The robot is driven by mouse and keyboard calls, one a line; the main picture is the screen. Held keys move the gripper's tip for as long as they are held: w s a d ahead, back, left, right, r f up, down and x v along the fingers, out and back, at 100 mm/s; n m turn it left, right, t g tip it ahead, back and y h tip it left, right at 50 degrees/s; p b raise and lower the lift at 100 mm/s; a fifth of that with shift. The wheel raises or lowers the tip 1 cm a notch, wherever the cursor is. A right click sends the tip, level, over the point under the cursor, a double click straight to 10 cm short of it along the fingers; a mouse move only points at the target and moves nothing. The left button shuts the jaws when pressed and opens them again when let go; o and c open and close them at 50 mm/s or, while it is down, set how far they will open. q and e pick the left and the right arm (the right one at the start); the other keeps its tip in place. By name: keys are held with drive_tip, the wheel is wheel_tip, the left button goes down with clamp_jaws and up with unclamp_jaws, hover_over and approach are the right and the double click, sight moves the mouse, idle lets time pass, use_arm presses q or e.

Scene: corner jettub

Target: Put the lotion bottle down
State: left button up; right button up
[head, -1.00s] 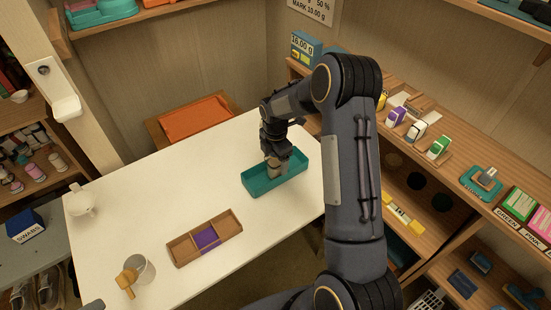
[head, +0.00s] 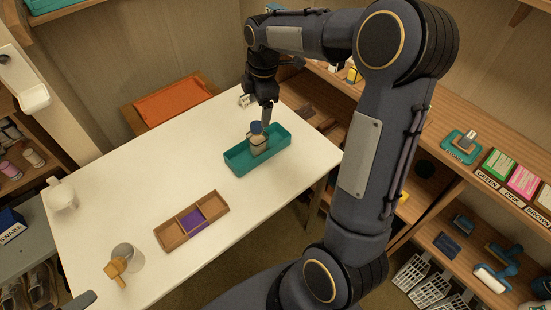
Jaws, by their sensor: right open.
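The lotion bottle (head: 258,145), pale with a blue top, stands upright in the teal tray (head: 240,167) at the table's right side. My right gripper (head: 266,120) is open, just above and behind the bottle's top. Its fingers point down and hold nothing; the small gap between them and the bottle is hard to judge. My left gripper is not clearly in view.
The white table (head: 130,185) also bears a wooden divided tray (head: 172,237) with a purple piece, a cup (head: 125,255) with a wooden-handled tool, and a white pot (head: 62,196). Wooden shelves (head: 420,120) stand close on the right. The table's middle is clear.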

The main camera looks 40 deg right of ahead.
drive_tip(key=s+a+r+m+t+y, duration=0.1)
drive_tip(key=s+a+r+m, duration=0.2)
drive_tip(key=s, duration=0.4)
drive_tip(key=s+a+r+m+t+y, duration=0.1)
drive_tip(key=s+a+r+m, duration=0.15)
drive_tip(key=s+m, duration=0.35)
drive_tip(key=s+a+f+m+t, duration=0.1)
drive_tip(key=s+a+m, duration=0.1)
drive_tip(key=s+m, duration=0.2)
drive_tip(key=s+a+f+m+t+y, duration=0.1)
drive_tip(key=s+a+m, duration=0.2)
drive_tip(key=s, duration=0.4)
drive_tip(key=shift+s+m+t, duration=0.3)
drive_tip(key=shift+s+m, duration=0.05)
drive_tip(key=shift+m, duration=0.15)
